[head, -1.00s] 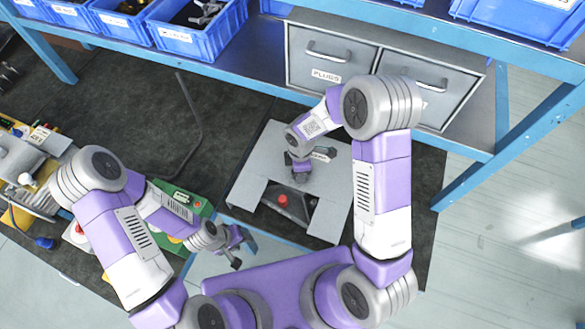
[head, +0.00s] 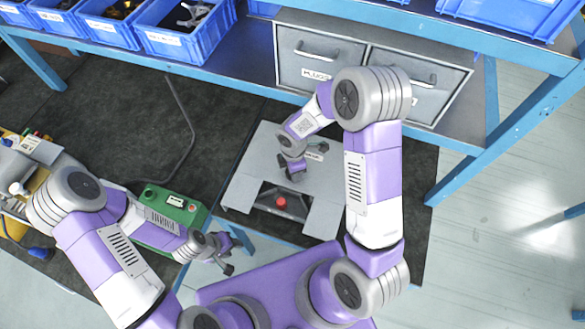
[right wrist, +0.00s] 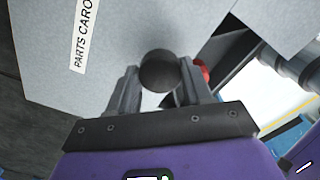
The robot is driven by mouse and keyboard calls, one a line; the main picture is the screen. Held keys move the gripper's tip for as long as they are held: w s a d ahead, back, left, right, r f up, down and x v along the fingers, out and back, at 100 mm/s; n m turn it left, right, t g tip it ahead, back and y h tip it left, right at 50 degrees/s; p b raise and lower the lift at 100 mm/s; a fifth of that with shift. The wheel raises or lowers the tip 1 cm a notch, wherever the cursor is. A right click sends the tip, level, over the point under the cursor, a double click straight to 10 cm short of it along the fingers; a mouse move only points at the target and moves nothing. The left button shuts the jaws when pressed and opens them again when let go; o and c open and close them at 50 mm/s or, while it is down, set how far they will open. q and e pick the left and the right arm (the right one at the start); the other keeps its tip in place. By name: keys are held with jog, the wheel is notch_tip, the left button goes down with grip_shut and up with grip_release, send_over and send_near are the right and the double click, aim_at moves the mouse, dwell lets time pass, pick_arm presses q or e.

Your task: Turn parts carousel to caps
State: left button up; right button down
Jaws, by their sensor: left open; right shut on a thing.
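The parts carousel (head: 248,188) is a flat grey housing on the bench with a cut-out at its near side. A red part (head: 282,203) shows in the dark cut-out, and its edge also shows in the right wrist view (right wrist: 203,72). My right gripper (head: 294,174) is over the housing, shut on a dark round knob (right wrist: 158,71) that stands between its fingers. The label "PARTS CARO…" (right wrist: 82,38) is partly cut off in the right wrist view. My left gripper (head: 232,256) is open and empty, left of and nearer than the carousel. Other carousel contents are hidden.
A green box (head: 172,204) stands left of the carousel. Grey drawers (head: 318,62), one labelled PLUGS, sit behind it under a blue-framed shelf with blue bins (head: 185,42). A thin bent rod (head: 187,120) lies on the dark mat, which is otherwise clear there.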

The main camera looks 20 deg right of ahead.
jog(key=shift+c, duration=2.4)
grip_release()
jog(key=shift+r, duration=0.1)
notch_tip(320, 180, up, 8)
jog(key=shift+f+p, duration=0.25)
jog(key=shift+p, duration=0.35)
